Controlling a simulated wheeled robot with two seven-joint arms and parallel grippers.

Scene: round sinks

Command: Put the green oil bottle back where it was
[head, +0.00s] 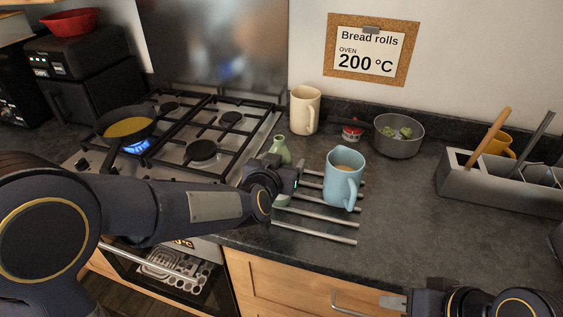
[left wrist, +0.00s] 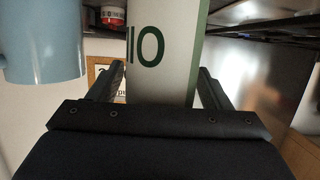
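The green oil bottle (head: 281,149) is upright beside the blue mug, at the left end of the metal bars; its middle is hidden by my left gripper (head: 292,182). In the left wrist view the bottle's pale label (left wrist: 162,50) with dark letters fills the space between the fingers.
The blue mug (head: 343,178) stands on the metal bars (head: 318,228), close right of my left gripper. A cream mug (head: 305,110), red tin (head: 352,131) and grey pot (head: 399,137) stand behind. A pan (head: 127,126) sits over a lit burner at left.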

